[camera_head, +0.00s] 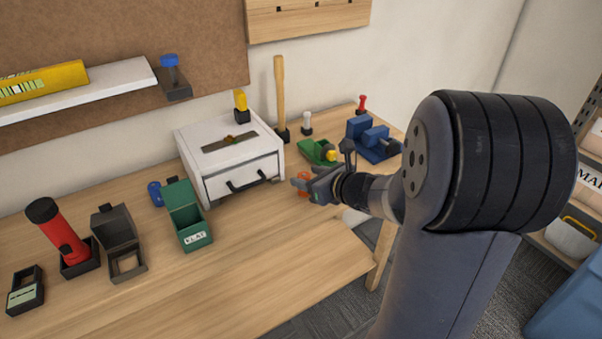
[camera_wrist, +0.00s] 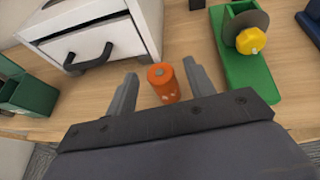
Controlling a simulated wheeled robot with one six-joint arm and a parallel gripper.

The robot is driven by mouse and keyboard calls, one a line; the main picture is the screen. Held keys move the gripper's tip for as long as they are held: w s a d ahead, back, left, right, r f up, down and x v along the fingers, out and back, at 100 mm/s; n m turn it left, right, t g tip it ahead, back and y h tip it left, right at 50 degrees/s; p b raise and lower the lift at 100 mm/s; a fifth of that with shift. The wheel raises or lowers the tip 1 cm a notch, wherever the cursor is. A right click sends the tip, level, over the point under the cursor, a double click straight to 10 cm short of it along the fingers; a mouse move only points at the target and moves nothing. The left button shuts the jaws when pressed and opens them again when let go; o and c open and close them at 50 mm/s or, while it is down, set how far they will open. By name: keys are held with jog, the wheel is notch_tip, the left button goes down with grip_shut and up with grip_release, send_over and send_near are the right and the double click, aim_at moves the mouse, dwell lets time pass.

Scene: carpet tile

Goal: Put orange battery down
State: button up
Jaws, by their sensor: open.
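The orange battery (camera_wrist: 163,84) stands upright on the wooden table in the wrist view, between the two fingers of my gripper (camera_wrist: 160,88). In the head view the orange battery (camera_head: 303,182) shows partly beside my gripper (camera_head: 308,185), to the right of the white drawer box. My gripper hides some of it there.
The white drawer box (camera_head: 229,160) stands left of the battery. A green tool (camera_head: 318,151) with a yellow knob is on the right, and a blue vise (camera_head: 373,138) farther back. A green box (camera_head: 190,215) stands at the left. The front of the wooden table (camera_head: 270,255) is bare.

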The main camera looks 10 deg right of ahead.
aim_at(299, 176)
jog(key=v, duration=0.8)
jog(key=shift+p, duration=0.45)
jog(key=shift+r, duration=0.1)
jog(key=x, duration=0.4)
jog(key=b+x, duration=0.1)
jog(key=x, duration=0.3)
jog(key=b+x, duration=0.1)
jog(key=x, duration=0.3)
jog(key=shift+w+a+f, duration=0.1)
jog(key=shift+f, duration=0.4)
jog(key=shift+r+p, duration=0.45)
jog(key=shift+r, duration=0.85)
jog(key=shift+f, duration=0.1)
